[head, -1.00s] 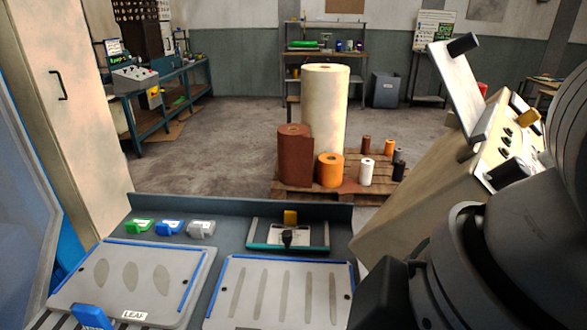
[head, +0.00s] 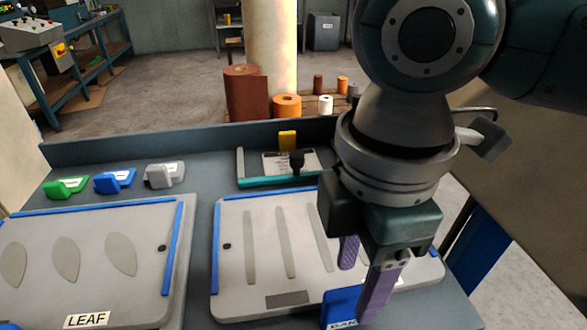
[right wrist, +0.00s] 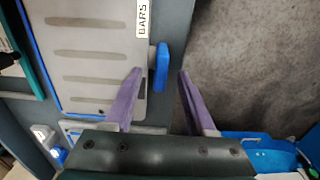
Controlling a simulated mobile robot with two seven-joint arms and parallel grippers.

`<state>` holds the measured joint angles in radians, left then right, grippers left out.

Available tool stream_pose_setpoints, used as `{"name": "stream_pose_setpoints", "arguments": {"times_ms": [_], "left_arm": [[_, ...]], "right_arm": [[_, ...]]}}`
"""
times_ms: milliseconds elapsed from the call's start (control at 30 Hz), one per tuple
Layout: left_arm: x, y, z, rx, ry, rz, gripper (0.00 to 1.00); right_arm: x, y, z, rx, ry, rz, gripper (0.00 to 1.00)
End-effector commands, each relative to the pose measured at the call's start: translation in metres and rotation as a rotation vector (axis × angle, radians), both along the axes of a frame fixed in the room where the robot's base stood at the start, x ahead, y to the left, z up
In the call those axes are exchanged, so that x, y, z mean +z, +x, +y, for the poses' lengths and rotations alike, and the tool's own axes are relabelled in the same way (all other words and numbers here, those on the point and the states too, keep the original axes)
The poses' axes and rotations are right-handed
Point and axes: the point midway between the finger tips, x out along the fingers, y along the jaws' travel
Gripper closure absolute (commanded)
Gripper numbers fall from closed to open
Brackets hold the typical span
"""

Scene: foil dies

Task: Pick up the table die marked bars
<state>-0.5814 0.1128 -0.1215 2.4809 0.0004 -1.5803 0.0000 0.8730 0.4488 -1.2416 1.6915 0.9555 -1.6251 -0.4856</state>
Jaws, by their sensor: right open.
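The bars die (head: 235,285) is a grey plate with several long bar-shaped marks and blue strips along its edges. It lies flat on the table in the head view, on the right. In the right wrist view the label on the die (right wrist: 95,35) reads BARS, and the blue handle (right wrist: 161,68) shows between the fingertips. My left gripper is out of view.
The leaf die (head: 95,245) lies to the left, with a gap between the two. Behind stand green (head: 66,187), blue (head: 115,180) and grey (head: 164,175) small blocks and a teal-edged tool (head: 280,168). A raised table edge (head: 180,138) runs along the back.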

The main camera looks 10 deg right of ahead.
Motion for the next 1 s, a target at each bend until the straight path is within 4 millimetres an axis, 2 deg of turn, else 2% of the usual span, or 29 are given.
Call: {"name": "stream_pose_setpoints", "arguments": {"times_ms": [200, 267, 567, 1000], "left_arm": [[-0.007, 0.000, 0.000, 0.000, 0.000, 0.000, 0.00], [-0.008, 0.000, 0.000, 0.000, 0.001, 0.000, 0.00], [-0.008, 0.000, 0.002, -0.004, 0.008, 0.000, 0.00], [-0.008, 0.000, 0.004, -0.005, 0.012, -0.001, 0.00]], "right_arm": [[-0.036, -0.003, 0.001, -0.001, -0.002, 0.002, 0.44], [-0.043, -0.003, 0.001, 0.000, -0.001, 0.001, 0.44], [-0.047, -0.002, 0.001, 0.001, 0.000, -0.001, 0.44], [-0.047, -0.002, 0.001, 0.001, 0.000, -0.001, 0.93]]}}
